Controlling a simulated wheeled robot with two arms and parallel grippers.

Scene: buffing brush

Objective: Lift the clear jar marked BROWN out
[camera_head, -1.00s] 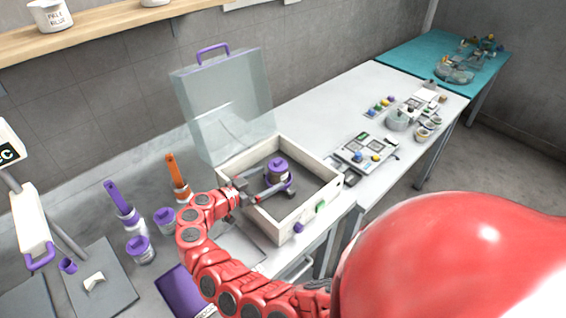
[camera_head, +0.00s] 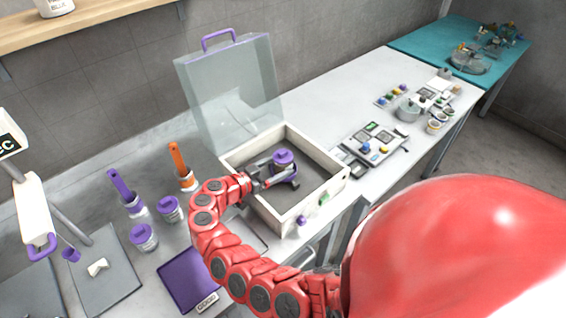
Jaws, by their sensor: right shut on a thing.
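A clear jar with a purple lid (camera_head: 284,157) is inside the pale box (camera_head: 330,190) with the raised clear lid. Its label cannot be read from here. My right gripper (camera_head: 280,177) reaches into the box over its left wall and is shut on this jar, just below the lid. The fingers hide part of the jar, and I cannot tell whether its base is off the box floor. My left gripper is not in view.
The box's clear lid (camera_head: 232,88) stands open behind it. Two more purple-lidded jars (camera_head: 170,208) (camera_head: 144,237) and two brushes with orange (camera_head: 179,160) and purple (camera_head: 120,187) handles stand to the left. A purple tray (camera_head: 189,278) lies in front.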

